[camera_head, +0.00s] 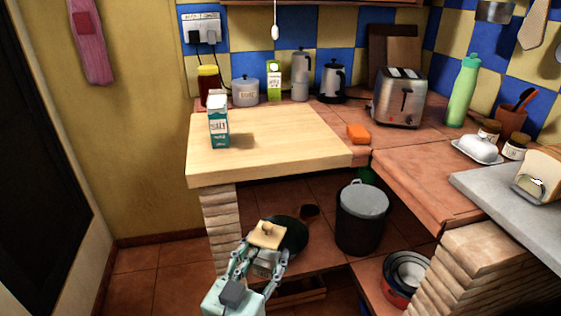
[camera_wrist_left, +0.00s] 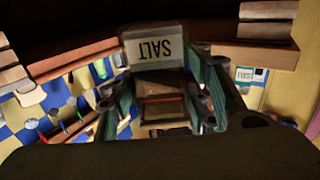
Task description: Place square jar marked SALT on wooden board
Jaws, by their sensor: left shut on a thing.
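The square SALT jar (camera_head: 263,268) has a pale wooden lid with a small knob, and shows low in the head view. My left gripper (camera_head: 262,253) is shut on it, with a finger on each side, in front of the counter and below its top. In the left wrist view the white jar face with SALT (camera_wrist_left: 154,51) reads upside down, between the fingers of my left gripper (camera_wrist_left: 165,95). The thick pale wooden board (camera_head: 275,140) lies on the left part of the counter, above and beyond the jar. My right gripper is not in view.
A teal and white carton (camera_head: 219,122) stands on the board's left part; the board's middle and right are clear. A jar, pot, green carton and kettle (camera_head: 333,81) line the back. An orange block (camera_head: 358,134) lies right of the board. A grey-lidded bin (camera_head: 362,215) stands below.

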